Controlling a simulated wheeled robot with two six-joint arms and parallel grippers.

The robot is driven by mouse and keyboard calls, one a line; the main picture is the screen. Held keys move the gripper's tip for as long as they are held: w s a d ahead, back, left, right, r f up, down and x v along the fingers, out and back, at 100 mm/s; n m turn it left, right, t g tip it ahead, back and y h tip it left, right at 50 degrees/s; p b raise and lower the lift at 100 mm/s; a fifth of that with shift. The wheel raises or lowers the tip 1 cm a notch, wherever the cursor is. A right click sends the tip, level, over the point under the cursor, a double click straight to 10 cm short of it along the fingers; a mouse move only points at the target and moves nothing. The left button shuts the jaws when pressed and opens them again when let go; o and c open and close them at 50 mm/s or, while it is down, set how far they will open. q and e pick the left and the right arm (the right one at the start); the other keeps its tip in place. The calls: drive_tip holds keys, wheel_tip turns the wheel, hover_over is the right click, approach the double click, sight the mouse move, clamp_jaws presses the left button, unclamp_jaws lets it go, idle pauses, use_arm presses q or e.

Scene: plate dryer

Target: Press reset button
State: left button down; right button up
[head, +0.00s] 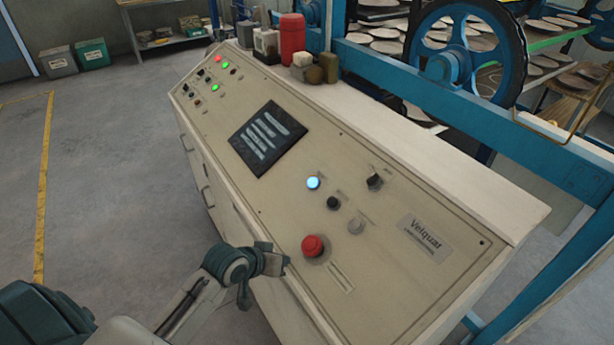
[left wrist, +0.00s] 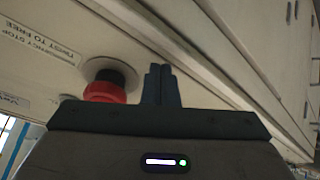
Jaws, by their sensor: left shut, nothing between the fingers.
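A sloped beige control panel (head: 285,205) bears several buttons and knobs. A blue-lit round button (head: 313,183) sits mid-panel, with a black button (head: 333,203) and a grey one (head: 356,227) to its lower right. Their labels are too small to read, so I cannot tell which one is reset. A red mushroom stop button (head: 313,245) is nearer the front edge; it also shows in the left wrist view (left wrist: 104,88), left of my fingers. My left gripper (head: 280,262) is shut and empty by the panel's front edge, left of the red button.
A dark screen (head: 267,138) and small lit indicators are farther along the panel. A red canister (head: 292,38) and small jars stand on the back ledge. A blue frame with a large wheel (head: 465,55) stands behind. Open floor (head: 110,160) lies to the left.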

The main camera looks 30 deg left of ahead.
sight(313, 183)
use_arm(q)
drive_tip(key=w+r+t, duration=0.1)
drive_tip(key=w+r, duration=0.2)
drive_tip(key=w+a+r+n+t+h, duration=0.1)
drive_tip(key=w+r, duration=0.1)
drive_tip(key=w, duration=0.1)
drive_tip(key=w+a+r, duration=0.1)
drive_tip(key=w+r, duration=0.2)
drive_tip(key=shift+r+n+t+h, duration=0.3)
drive_tip(key=shift+n+t+h, duration=0.1)
drive_tip(key=w+a+r+n+t+h, duration=0.1)
drive_tip(key=w+a+r+n+t, duration=0.1)
drive_tip(key=w+r, duration=0.4)
wheel_tip(313, 183, up, 4)
drive_tip(key=shift+w+a+f+t+p, duration=0.2)
drive_tip(key=shift+a+t+p, duration=0.1)
drive_tip(key=shift+a, duration=0.55)
use_arm(e)
drive_tip(key=shift+s+d+r, duration=0.25)
use_arm(q)
drive_tip(key=shift+f, duration=0.1)
